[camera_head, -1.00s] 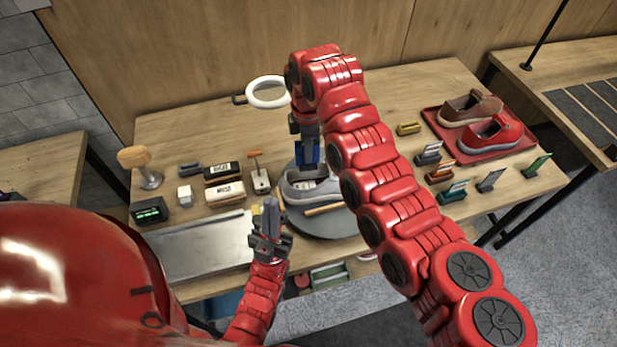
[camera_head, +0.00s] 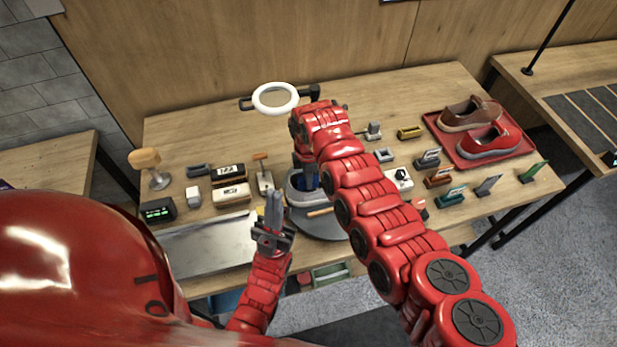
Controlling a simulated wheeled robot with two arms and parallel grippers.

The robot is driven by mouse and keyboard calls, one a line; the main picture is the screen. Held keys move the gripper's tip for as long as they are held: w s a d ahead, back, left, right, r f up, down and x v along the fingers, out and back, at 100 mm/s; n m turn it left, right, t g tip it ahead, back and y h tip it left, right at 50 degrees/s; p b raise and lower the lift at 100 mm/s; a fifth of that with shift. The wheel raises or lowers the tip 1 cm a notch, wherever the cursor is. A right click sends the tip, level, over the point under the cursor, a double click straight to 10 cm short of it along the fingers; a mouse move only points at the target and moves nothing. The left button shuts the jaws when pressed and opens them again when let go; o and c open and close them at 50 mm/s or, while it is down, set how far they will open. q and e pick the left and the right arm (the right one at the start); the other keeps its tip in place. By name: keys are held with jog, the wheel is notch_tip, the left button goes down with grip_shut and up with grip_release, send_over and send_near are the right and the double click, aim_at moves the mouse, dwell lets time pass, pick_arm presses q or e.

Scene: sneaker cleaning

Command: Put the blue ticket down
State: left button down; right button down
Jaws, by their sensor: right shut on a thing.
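My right gripper (camera_head: 305,160) reaches down over the grey round stand (camera_head: 325,227) from behind my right arm and is shut on the blue ticket (camera_head: 311,180). Only a small dark blue part of the ticket shows below the fingers. It is just above or inside the grey sneaker (camera_head: 298,198) on the stand; I cannot tell whether they touch. My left gripper (camera_head: 273,208) points up in front of the sneaker, its fingers close together with nothing between them. My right arm hides part of the stand and sneaker.
A red tray (camera_head: 455,156) with a brown and a red shoe stands at the back right. Several small holders with cards (camera_head: 450,197) stand before it. Brushes (camera_head: 230,193), a small display (camera_head: 158,212) and a metal tray (camera_head: 205,248) are left. A ring lamp (camera_head: 275,98) stands behind.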

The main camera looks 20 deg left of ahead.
jog(key=shift+f, duration=0.2)
jog(key=c, duration=1.3)
grip_release()
jog(key=shift+r, duration=0.2)
notch_tip(320, 180, up, 6)
jog(key=b, duration=0.4)
jog(key=shift+w+r, duration=0.1)
notch_tip(320, 180, up, 5)
jog(key=shift+f+b, duration=0.15)
jog(key=shift+b, duration=0.3)
jog(key=shift+r, duration=0.6)
